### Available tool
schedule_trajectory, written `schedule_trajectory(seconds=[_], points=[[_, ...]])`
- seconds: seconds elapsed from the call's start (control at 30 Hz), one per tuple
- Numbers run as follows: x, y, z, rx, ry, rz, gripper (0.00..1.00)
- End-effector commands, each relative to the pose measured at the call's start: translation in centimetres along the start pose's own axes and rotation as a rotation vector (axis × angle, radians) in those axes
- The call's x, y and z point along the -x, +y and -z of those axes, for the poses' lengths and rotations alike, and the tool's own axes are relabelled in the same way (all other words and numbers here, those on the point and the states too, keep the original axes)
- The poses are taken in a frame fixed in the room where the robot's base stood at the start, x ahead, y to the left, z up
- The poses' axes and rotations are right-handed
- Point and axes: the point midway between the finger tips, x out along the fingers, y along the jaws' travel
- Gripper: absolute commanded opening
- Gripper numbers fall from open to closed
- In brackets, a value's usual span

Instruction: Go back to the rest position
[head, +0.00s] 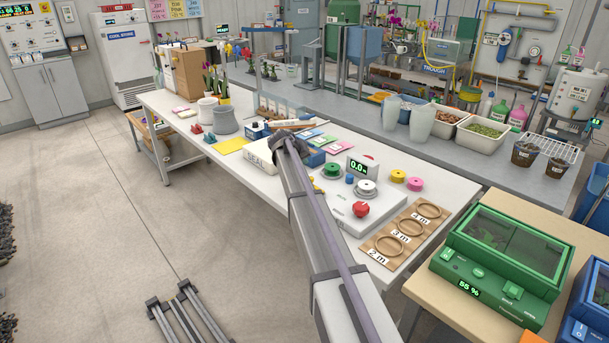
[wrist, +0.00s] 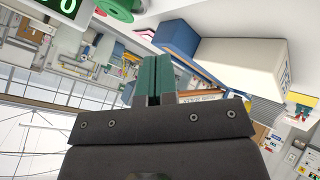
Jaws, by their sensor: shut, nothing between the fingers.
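My gripper (wrist: 152,82) shows in the wrist view with its two dark green fingers together and nothing between them. In the head view my arm reaches up from the bottom over the front edge of the white bench (head: 440,190). Its far end is above the bench, near the white box marked SEAL (head: 260,157), and the fingers cannot be made out there. In the wrist view, which is strongly tilted, a white box (wrist: 240,68) and a blue box (wrist: 178,38) lie beyond the fingers. No marker for a rest position shows.
A scale with a 0.0 display (head: 358,168), a red knob (head: 361,209) and a wooden board with rings (head: 400,236) are right of my arm. Pots (head: 225,122) stand to the left. A green machine (head: 500,260) is at right. The floor at left is mostly clear.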

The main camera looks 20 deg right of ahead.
Motion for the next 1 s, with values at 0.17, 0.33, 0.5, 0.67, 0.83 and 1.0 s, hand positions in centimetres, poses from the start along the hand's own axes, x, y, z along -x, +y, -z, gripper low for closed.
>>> schedule_trajectory(seconds=[0.17,0.33,0.5,0.67,0.83,1.0], points=[[0.1,0.1,0.1,0.000,0.000,0.000,0.00],[0.1,0.1,0.1,0.000,0.000,0.000,0.00],[0.1,0.1,0.1,0.000,0.000,0.000,0.00],[0.1,0.1,0.1,0.000,0.000,0.000,0.00],[1.7,-0.5,-2.4,0.005,-0.023,0.025,0.00],[8.8,-2.8,-13.6,0.036,-0.142,0.160,0.00]])
